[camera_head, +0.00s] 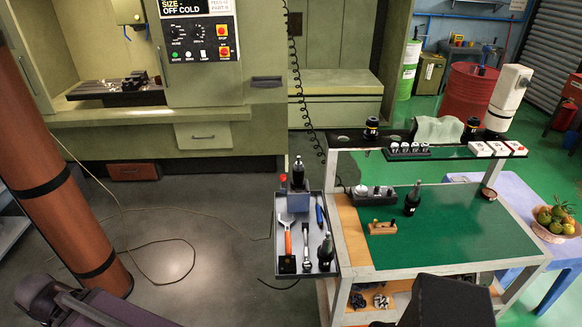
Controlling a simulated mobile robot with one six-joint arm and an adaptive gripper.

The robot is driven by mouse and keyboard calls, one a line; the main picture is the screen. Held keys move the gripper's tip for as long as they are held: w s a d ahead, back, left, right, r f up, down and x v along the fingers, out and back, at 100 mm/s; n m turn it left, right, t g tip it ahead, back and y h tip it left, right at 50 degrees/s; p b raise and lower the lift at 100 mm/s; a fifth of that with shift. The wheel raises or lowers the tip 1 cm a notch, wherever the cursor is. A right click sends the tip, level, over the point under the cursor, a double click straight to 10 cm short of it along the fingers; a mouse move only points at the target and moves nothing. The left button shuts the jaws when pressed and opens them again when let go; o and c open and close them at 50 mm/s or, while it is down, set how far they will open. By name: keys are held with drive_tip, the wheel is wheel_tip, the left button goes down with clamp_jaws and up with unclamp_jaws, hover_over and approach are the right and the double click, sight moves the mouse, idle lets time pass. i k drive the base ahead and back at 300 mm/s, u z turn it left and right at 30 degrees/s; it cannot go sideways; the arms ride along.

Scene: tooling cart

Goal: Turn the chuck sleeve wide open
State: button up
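A dark, bottle-shaped tool holder (298,172) stands upright in a blue-grey block (292,201) at the back of the cart's side tray. A similar dark holder (325,252) stands at the tray's front right, and another (411,203) stands on the green mat. I cannot tell which of them carries the chuck sleeve, nor how far any sleeve is turned; they are too small. My gripper cannot be made out in this view.
The green mat (465,225) is mostly bare, with a wooden block (382,228). A raised shelf (455,152) carries boxes and holders. A dark block (445,302) hides the cart's front.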

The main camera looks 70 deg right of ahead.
sight(297, 173)
drive_tip(key=z, duration=0.1)
drive_tip(key=i, duration=0.7)
drive_tip(key=z, duration=1.1)
drive_tip(key=k, duration=0.15)
drive_tip(key=z, duration=2.75)
